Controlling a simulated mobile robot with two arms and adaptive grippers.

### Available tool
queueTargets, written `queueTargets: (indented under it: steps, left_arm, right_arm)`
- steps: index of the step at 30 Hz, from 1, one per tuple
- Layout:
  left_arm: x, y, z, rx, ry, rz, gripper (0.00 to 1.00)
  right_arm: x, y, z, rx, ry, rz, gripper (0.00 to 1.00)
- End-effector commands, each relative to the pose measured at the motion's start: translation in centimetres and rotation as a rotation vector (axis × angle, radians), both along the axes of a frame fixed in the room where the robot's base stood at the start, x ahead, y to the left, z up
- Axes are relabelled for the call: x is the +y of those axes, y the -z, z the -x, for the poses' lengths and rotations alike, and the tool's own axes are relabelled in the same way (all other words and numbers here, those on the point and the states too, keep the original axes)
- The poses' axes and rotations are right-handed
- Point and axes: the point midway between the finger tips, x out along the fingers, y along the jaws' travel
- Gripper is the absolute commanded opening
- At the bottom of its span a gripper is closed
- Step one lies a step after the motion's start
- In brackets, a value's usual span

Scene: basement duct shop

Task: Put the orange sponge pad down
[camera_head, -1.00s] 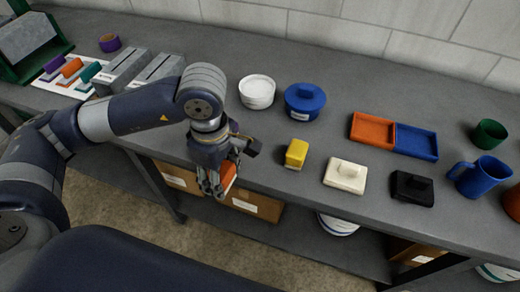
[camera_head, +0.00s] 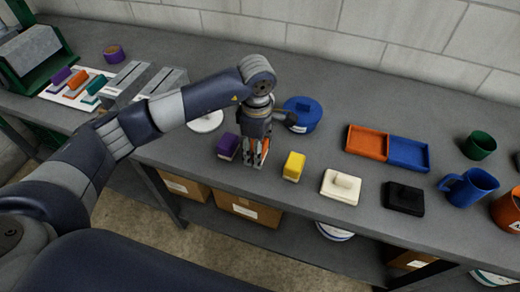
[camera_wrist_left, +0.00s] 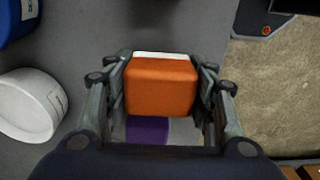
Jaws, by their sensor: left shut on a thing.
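The orange sponge pad (camera_wrist_left: 160,88) is between the fingers of my left gripper (camera_wrist_left: 163,76), which is shut on it. A pale layer shows along one edge of the pad. In the head view my left gripper (camera_head: 256,158) points down over the front part of the bench, between a purple block (camera_head: 228,146) and a yellow block (camera_head: 293,166). Only a sliver of the orange pad (camera_head: 264,147) shows there. I cannot tell whether its underside touches the bench. My right gripper is in neither current view.
A white bowl (camera_head: 205,121) and a blue lidded pot (camera_head: 302,114) stand behind. A white block (camera_head: 341,186), a black block (camera_head: 403,198), an orange tray (camera_head: 367,142) and a blue tray (camera_head: 409,153) are to the right. The bench's front edge is close.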

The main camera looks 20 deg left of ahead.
Motion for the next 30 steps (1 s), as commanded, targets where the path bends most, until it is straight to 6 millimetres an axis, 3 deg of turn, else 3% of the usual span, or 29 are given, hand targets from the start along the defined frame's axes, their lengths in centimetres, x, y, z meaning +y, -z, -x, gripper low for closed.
queueTargets:
  steps: [7, 13, 26, 27, 30]
  left_arm:
    - [-0.4, 0.0, -1.5, -0.001, 0.0, 0.0, 0.32]
    - [-0.4, 3.0, -1.2, 0.003, -0.001, 0.001, 0.32]
    - [-0.3, 4.1, -1.3, -0.002, 0.0, -0.001, 0.32]
    - [-0.3, 4.0, -1.3, -0.002, 0.0, 0.0, 0.53]
    - [-0.3, 3.9, -1.3, -0.001, 0.0, 0.0, 0.71]
  right_arm:
    - [-0.1, -0.6, 0.0, 0.001, -0.001, 0.001, 0.4]
    - [-0.4, -2.2, 0.0, 0.001, -0.001, 0.004, 0.4]
    - [-0.7, -1.6, 0.1, 0.001, 0.0, 0.008, 0.4]
    - [-0.7, -1.6, 0.1, 0.001, 0.0, 0.008, 0.4]
    - [-0.7, -1.8, 0.1, 0.001, 0.0, 0.008, 0.4]
